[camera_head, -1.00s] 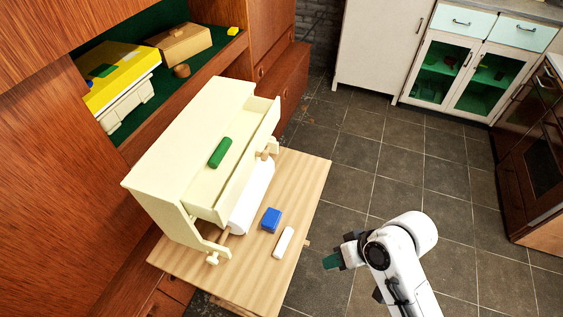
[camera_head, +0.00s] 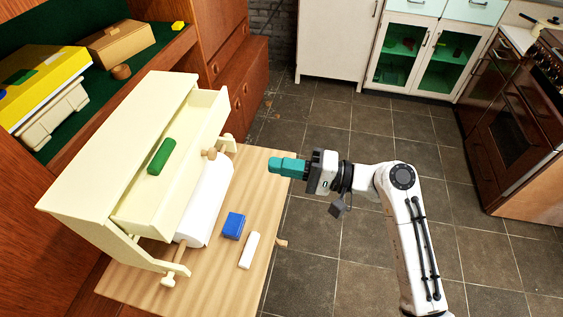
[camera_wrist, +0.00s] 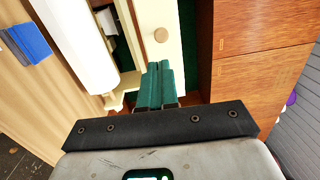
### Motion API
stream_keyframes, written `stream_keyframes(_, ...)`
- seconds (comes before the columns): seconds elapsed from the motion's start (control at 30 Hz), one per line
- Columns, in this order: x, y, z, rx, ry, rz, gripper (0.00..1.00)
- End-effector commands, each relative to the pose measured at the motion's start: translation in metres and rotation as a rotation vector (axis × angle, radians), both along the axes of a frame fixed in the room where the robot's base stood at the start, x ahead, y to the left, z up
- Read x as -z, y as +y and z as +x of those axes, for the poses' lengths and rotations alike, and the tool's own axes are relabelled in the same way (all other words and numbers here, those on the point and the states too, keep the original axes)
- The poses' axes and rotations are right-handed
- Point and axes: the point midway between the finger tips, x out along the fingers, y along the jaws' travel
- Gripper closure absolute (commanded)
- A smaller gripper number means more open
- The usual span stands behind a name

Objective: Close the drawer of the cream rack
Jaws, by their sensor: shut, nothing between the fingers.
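The cream rack (camera_head: 110,135) stands on a wooden table at the left of the head view. Its drawer (camera_head: 190,170) is pulled out, with the open top showing. In the wrist view a cream front (camera_wrist: 150,12) with a round wooden knob (camera_wrist: 160,35) lies ahead of the fingers. My gripper (camera_head: 271,166) has teal fingers, shut and empty. It is to the right of the drawer, pointing left toward it, with a gap between. The fingers also show in the wrist view (camera_wrist: 160,72).
A white paper roll (camera_head: 207,200) hangs below the drawer. A blue block (camera_head: 233,225) and a white block (camera_head: 249,250) lie on the wooden table (camera_head: 220,285). A green block (camera_head: 161,156) is at the rack's top edge or in the drawer; I cannot tell which. Wooden cabinets stand behind.

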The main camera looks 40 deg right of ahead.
Motion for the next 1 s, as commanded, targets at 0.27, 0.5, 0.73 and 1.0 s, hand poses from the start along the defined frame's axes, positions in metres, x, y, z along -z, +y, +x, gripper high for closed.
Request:
stream_keyframes(0.27,-0.006,0.037,0.044,-0.005,-0.002,0.000,1.00)
stream_keyframes(0.5,-0.007,0.060,0.072,-0.003,0.000,-0.002,1.00)
stream_keyframes(0.73,-0.007,0.069,0.083,-0.001,-0.001,-0.002,1.00)
stream_keyframes(1.0,-0.006,0.069,0.084,-0.001,0.000,-0.003,1.00)
